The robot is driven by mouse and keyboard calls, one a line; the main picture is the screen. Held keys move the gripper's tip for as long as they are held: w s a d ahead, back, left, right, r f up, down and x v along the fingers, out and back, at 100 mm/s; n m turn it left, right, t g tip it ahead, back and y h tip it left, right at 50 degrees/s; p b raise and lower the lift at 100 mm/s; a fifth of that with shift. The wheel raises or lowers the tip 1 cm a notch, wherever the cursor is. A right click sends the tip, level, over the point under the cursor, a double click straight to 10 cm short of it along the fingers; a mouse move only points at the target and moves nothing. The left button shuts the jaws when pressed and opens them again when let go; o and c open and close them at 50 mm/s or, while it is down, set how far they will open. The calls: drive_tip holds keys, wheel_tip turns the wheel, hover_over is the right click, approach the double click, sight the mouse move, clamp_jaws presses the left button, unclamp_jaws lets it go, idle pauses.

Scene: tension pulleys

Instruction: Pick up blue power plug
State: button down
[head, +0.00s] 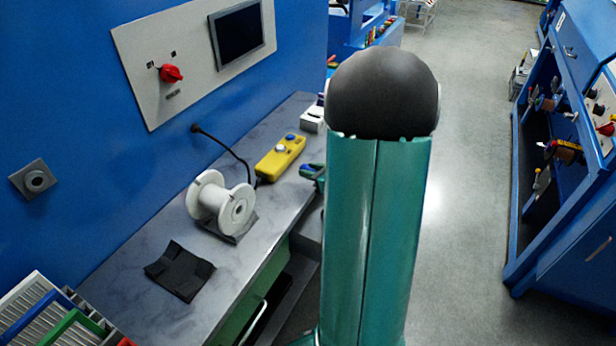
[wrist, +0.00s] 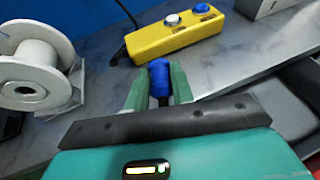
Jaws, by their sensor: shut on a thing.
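The blue power plug (wrist: 159,76) is in the wrist view, held between the two green fingers of my gripper (wrist: 158,84). The gripper is shut on it, with a finger on each side. The plug's dark lower end shows between the fingers. The plug appears over the grey worktop near its edge; I cannot tell whether it touches the surface. In the head view, my arm hides most of this area, and only part of the gripper (head: 315,172) shows at its left side.
A yellow control box (head: 281,157) with a black cable lies on the grey worktop (head: 135,240). A white spool (head: 222,203) stands left of it on a dark holder. An empty black holder (head: 180,270) is nearer. A blue wall panel rises behind. Open floor (head: 470,200) lies right.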

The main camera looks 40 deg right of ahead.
drive_tip(key=w+a+r+v, duration=0.1)
drive_tip(key=r+v, duration=0.1)
drive_tip(key=v, duration=1.2)
drive_tip(key=shift+s+a+r, duration=0.25)
drive_tip(key=shift+a+r, duration=0.05)
drive_tip(key=shift+a, duration=0.05)
